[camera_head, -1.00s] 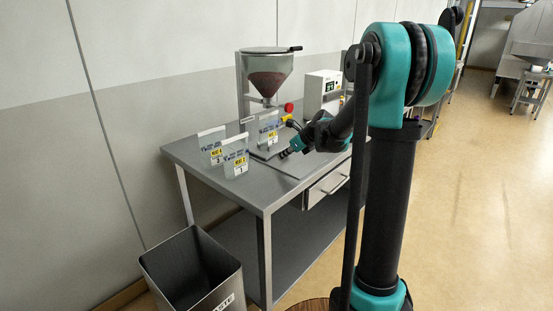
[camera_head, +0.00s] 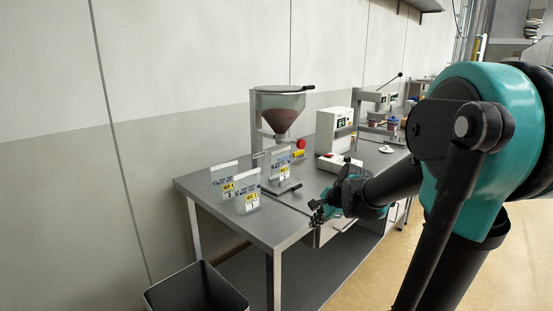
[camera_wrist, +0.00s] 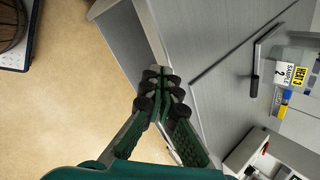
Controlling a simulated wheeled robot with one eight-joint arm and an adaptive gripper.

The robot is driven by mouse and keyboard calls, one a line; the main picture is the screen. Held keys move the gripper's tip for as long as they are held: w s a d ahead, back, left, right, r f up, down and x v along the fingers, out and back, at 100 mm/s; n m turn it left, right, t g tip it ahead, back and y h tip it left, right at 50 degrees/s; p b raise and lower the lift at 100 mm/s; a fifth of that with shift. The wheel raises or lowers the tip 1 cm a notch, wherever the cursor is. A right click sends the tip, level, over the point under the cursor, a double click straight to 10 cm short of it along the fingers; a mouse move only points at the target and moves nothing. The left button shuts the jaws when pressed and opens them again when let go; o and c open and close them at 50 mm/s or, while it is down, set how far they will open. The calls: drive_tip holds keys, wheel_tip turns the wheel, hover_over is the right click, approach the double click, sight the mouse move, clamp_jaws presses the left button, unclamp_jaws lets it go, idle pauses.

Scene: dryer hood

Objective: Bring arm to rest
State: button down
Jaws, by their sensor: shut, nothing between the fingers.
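My gripper (camera_head: 318,212) is at the front edge of the grey metal table (camera_head: 222,203), at the end of my bent arm. In the wrist view my gripper (camera_wrist: 160,82) has its fingers together with nothing between them, and the table edge and the tan floor show behind it. The wrist view is too flat to tell how far the fingers are from the table.
Several labelled sample bags (camera_head: 247,200) stand on the table. Behind them is a hopper (camera_head: 280,110) with brown granules. A white device (camera_head: 333,130) and a press stand (camera_head: 361,105) are farther right. A dark bin (camera_head: 196,290) stands on the floor in front.

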drive_tip(key=s+d+f+n+h, duration=0.2)
drive_tip(key=s+f+n, duration=0.3)
drive_tip(key=s+n, duration=0.2)
drive_tip(key=s+d+f+n+g+h, duration=0.1)
drive_tip(key=s+d+f+n, duration=0.2)
drive_tip(key=s+f+n, duration=0.2)
drive_tip(key=s+n, duration=0.3)
drive_tip(key=s, duration=0.3)
drive_tip(key=shift+s+d+f+n+h, duration=0.25)
drive_tip(key=shift+s+d+n+h, duration=0.05)
drive_tip(key=shift+s+d+h, duration=0.1)
